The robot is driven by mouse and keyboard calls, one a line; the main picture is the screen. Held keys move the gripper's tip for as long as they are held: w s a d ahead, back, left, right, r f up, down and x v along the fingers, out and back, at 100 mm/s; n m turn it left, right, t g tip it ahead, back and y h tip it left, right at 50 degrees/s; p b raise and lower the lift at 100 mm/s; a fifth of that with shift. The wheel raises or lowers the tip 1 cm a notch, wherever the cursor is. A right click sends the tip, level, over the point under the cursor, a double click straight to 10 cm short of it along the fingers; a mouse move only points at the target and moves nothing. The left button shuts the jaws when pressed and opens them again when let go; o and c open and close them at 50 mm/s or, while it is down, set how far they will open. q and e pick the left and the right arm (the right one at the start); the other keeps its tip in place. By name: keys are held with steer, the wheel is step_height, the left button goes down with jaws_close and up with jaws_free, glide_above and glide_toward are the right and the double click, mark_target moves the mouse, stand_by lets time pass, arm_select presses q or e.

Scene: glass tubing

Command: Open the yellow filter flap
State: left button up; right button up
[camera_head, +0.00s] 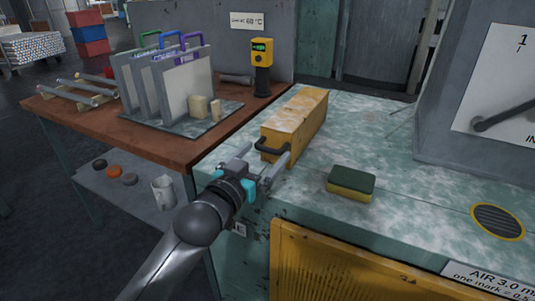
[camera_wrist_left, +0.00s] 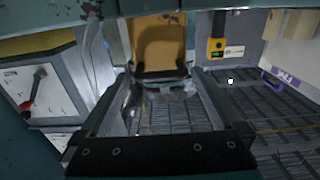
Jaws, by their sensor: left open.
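A long yellow box (camera_head: 295,120) with worn paint lies on the bench, a black handle (camera_head: 272,146) on its near end. A ribbed yellow panel (camera_head: 345,268) covers the bench front below and appears closed; I cannot tell which of the two is called the filter flap. My left gripper (camera_head: 267,156) is open just in front of the box's near end, its fingers on either side of the handle. In the left wrist view the yellow end (camera_wrist_left: 158,42) and black handle (camera_wrist_left: 162,73) show ahead, between the fingers; contact cannot be told.
A green-and-yellow sponge (camera_head: 351,182) lies right of the gripper. A grey cabinet with a lever (camera_head: 505,115) stands at the right. A yellow meter (camera_head: 262,52) and a rack of panels (camera_head: 185,90) stand on the brown table behind.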

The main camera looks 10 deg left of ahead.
arm_select(q)
steer(key=shift+x, duration=1.1)
steer(key=shift+c, duration=0.4)
jaws_close()
